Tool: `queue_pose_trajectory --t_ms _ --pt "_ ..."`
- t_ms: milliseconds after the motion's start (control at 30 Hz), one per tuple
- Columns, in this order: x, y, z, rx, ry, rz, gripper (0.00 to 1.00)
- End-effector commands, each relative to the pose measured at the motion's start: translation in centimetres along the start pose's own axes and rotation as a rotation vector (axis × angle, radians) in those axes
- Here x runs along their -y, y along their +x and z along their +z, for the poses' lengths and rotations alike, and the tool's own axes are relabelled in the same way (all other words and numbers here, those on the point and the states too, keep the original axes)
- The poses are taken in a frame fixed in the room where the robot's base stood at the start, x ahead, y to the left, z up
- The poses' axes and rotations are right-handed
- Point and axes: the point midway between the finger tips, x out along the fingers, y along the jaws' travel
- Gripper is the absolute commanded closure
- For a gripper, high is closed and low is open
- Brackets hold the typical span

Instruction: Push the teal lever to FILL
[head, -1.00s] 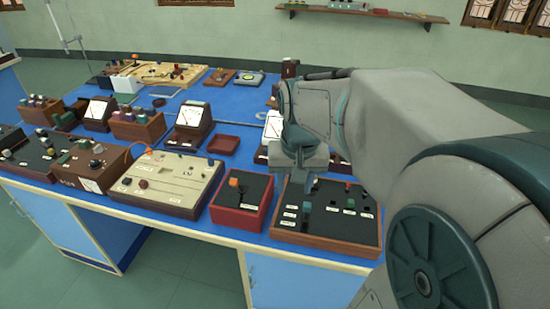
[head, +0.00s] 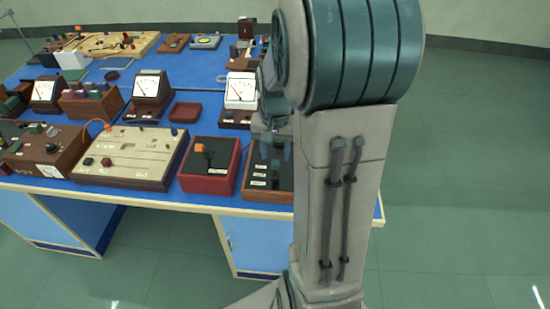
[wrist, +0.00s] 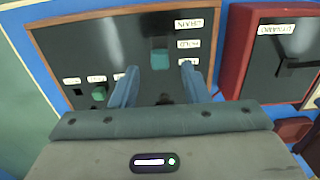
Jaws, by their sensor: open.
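The teal lever (wrist: 160,53) stands on a black panel (wrist: 110,45) with a wooden rim. In the wrist view it is upright in the picture's upper middle, beside a column of three small white labels (wrist: 188,44). The labels look upside down and are too blurred to read surely. The lever's head lies about level with the middle label. In the head view the lever (head: 275,164) shows small, just below my gripper (head: 271,137). My gripper (wrist: 158,78) is open and empty, its two fingers apart on the near side of the lever, left and right of it. Contact cannot be told.
A red box (head: 210,183) with a black top and an orange knob stands left of the panel. A green knob (wrist: 98,93) sits on the panel's left in the wrist view. A beige board (head: 130,160) and meters stand further left. Floor is free at the right.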

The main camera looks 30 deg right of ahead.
Motion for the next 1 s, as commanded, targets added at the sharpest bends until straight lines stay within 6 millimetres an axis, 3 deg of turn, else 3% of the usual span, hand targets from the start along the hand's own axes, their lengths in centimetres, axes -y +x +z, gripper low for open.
queue_pose_trajectory --t_ms 200,567,733,1000 --pt "0.0 2.7 0.0 0.001 0.000 0.000 0.58" --pt "0.0 3.2 0.0 -0.001 0.000 0.000 0.58" --pt "0.0 3.2 0.0 -0.001 0.000 0.000 1.00" --pt "0.0 3.1 -0.1 0.013 0.000 0.000 1.00"
